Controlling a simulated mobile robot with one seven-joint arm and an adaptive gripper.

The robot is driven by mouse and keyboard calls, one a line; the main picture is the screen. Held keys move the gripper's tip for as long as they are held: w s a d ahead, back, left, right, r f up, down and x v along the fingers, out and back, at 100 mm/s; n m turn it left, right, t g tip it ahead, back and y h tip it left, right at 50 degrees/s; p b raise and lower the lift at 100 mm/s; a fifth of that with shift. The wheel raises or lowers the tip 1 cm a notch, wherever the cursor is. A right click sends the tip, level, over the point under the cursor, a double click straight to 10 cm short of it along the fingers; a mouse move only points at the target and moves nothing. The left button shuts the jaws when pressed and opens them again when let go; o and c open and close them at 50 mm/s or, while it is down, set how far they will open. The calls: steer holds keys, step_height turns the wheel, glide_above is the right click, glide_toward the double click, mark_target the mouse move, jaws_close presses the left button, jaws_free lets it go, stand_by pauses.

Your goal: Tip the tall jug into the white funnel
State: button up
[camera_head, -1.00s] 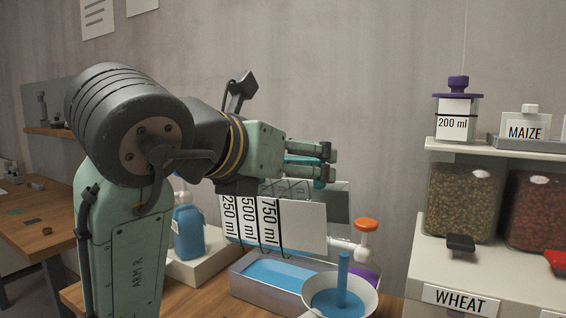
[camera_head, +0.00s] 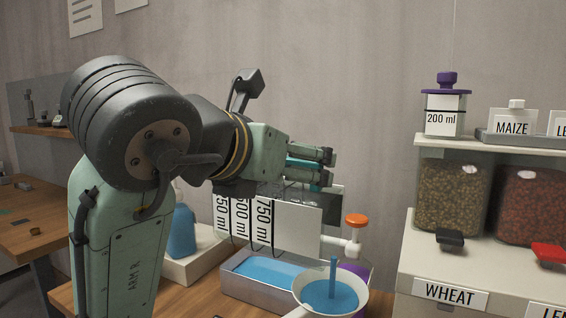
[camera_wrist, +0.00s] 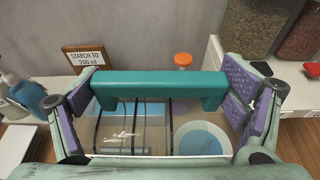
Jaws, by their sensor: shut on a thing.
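The tall jug (camera_head: 296,228) is clear, with a white scale marked 250, 500 and 750 ml. It lies tipped nearly on its side, its mouth end to the right. My gripper (camera_head: 325,167) is shut on its teal handle (camera_wrist: 160,87), which shows between the purple finger pads in the wrist view. The white funnel (camera_head: 358,303) stands below the jug's mouth end and holds blue liquid (camera_head: 318,297). A thin blue stream (camera_head: 333,275) falls into it. The wrist view shows blue liquid (camera_wrist: 200,138) in the funnel; the jug's remaining contents are hard to tell.
A grey tray (camera_head: 262,292) with blue liquid sits left of the funnel. An orange knob (camera_head: 357,220) on a white pipe stands close behind. A blue bottle (camera_head: 181,232) is farther left. Shelves with a purple-lidded jar (camera_head: 445,110) and grain bins (camera_head: 450,195) stand right.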

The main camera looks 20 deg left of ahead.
steer(key=shift+d+r, duration=0.1)
steer(key=shift+d+r+m+y, duration=0.3)
steer(key=shift+d+m, duration=0.1)
steer(key=shift+d, duration=0.15)
